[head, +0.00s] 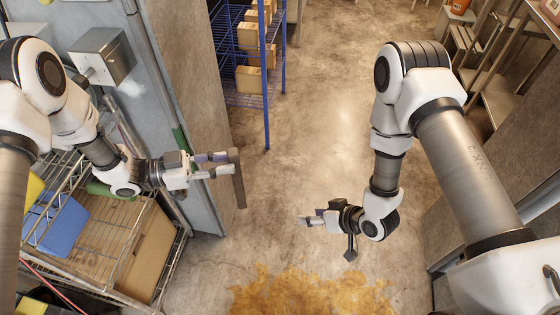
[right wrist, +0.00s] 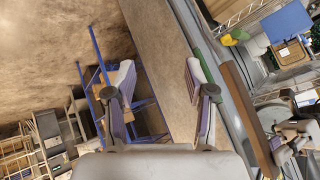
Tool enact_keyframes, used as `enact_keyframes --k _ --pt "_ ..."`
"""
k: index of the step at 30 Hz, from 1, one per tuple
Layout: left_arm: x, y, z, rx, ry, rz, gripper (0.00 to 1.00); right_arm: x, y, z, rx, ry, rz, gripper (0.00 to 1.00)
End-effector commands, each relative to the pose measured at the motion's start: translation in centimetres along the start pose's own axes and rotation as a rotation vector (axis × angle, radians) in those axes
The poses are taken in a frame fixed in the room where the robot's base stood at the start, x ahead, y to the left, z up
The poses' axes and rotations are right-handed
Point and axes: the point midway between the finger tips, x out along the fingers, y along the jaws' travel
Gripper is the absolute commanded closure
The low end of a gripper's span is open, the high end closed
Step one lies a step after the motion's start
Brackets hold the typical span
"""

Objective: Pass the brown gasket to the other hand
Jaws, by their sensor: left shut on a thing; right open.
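The brown gasket (head: 239,185) is a long, thin, dark brown strip in the head view. My left gripper (head: 226,163) is shut on it near its upper part, and it hangs in the air with its longer part toward the bottom of the picture. In the right wrist view the gasket (right wrist: 247,115) slants down at the right, beside my left gripper (right wrist: 288,143). My right gripper (head: 309,218) is open and empty, to the right of and below the gasket, with a clear gap between them. Its two spread fingers (right wrist: 160,80) frame the right wrist view.
A wire cart (head: 100,235) with a blue bin (head: 58,225) and a cardboard box (head: 140,252) stands below my left arm. A blue shelf rack (head: 266,85) holds boxes. A yellow-brown stain (head: 305,292) marks the floor. The middle floor is free.

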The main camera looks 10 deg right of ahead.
Motion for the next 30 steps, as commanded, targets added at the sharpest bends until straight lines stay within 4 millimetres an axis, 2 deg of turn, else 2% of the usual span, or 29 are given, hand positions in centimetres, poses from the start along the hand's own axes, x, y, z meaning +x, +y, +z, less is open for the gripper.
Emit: enact_keyframes --k 1,3,6,9,12,14,18,20,23,30 --pt "0.0 0.0 0.0 0.000 0.000 0.000 1.00 1.2 -1.0 -3.2 -0.066 0.102 -0.103 0.46" --pt "0.0 0.0 0.0 0.000 0.000 0.000 1.00 2.1 -3.1 -7.5 -0.176 0.243 -0.280 0.46" --pt "0.0 0.0 0.0 0.000 0.001 0.000 1.00 1.5 -6.0 -12.0 -0.342 0.399 -0.543 0.46" --pt "0.0 0.0 0.0 0.000 0.001 -0.001 1.00 -0.1 -7.9 -14.4 -0.514 0.488 -0.790 0.46" --pt "0.0 0.0 0.0 0.000 0.001 -0.001 1.00 -1.6 -8.2 -15.2 -0.670 0.513 -0.972 0.46" --pt "0.0 0.0 0.0 0.000 0.001 -0.001 1.00 -2.1 -7.8 -15.4 -0.751 0.510 -1.035 0.46" --pt "0.0 0.0 0.0 0.000 0.001 -0.001 1.00 -1.7 -6.8 -16.0 -0.826 0.507 -1.047 0.46" --pt "0.0 0.0 0.0 0.000 0.001 -0.001 1.00 -1.5 -7.0 -15.6 -0.815 0.504 -1.047 0.46" --pt "0.0 0.0 0.0 0.000 0.001 -0.001 1.00 -1.0 -8.3 -15.6 -0.814 0.504 -1.048 0.46" --pt "0.0 0.0 0.0 0.000 0.001 -0.001 1.00 1.4 -13.2 -15.5 -0.815 0.502 -1.048 0.46"
